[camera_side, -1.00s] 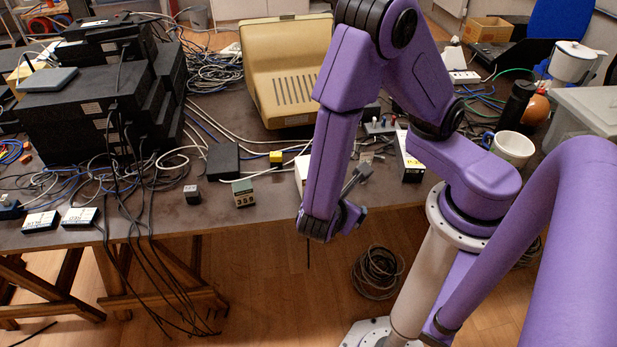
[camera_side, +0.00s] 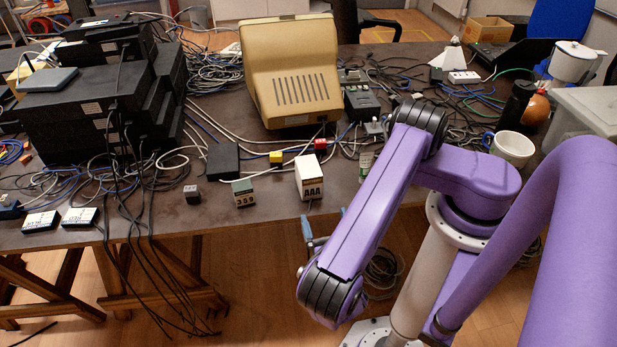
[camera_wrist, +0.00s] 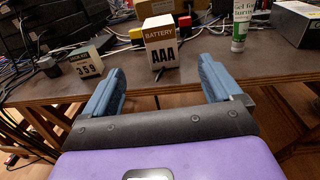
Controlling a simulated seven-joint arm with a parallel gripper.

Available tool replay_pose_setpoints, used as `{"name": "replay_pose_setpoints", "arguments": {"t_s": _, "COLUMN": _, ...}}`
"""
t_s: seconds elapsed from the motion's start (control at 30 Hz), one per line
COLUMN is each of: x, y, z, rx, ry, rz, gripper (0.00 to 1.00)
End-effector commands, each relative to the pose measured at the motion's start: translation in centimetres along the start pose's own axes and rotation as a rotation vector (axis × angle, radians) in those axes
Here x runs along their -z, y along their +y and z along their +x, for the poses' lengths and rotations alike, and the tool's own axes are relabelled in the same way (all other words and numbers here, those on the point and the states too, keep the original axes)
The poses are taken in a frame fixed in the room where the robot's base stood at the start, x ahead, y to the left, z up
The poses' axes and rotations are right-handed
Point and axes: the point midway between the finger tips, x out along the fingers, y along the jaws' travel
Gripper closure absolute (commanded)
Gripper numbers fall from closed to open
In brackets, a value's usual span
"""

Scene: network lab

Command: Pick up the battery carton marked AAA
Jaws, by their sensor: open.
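The battery carton marked AAA (camera_side: 309,178) stands upright near the table's front edge in the side view. It is white with black letters and a brown top band. In the wrist view the carton (camera_wrist: 162,45) stands ahead, between and beyond my two fingers. My gripper (camera_wrist: 168,78) is open and empty, with blue-grey fingers spread apart. In the side view my gripper (camera_side: 325,230) shows only in part, in front of and below the table edge, partly hidden by my purple wrist. It is apart from the carton.
A carton marked 359 (camera_side: 244,193) stands left of the AAA carton, with a small dark cube (camera_side: 192,194) further left. Yellow (camera_side: 276,158) and red (camera_side: 320,145) blocks lie behind. A white-green tube (camera_wrist: 240,25) stands right. Cables cross the table (camera_side: 270,215).

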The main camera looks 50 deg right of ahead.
Motion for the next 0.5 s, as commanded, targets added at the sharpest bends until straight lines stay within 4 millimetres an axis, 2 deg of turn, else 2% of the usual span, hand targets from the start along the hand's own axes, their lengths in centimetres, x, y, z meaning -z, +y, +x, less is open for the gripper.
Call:
{"name": "replay_pose_setpoints", "arguments": {"t_s": 0.17, "x": 0.1, "y": -0.1, "z": 1.7, "rx": 0.005, "ry": -0.003, "rz": -0.004, "gripper": 0.08}}
{"name": "replay_pose_setpoints", "arguments": {"t_s": 0.5, "x": 0.0, "y": -0.2, "z": 6.8, "rx": 0.008, "ry": -0.002, "rz": -0.002, "gripper": 0.08}}
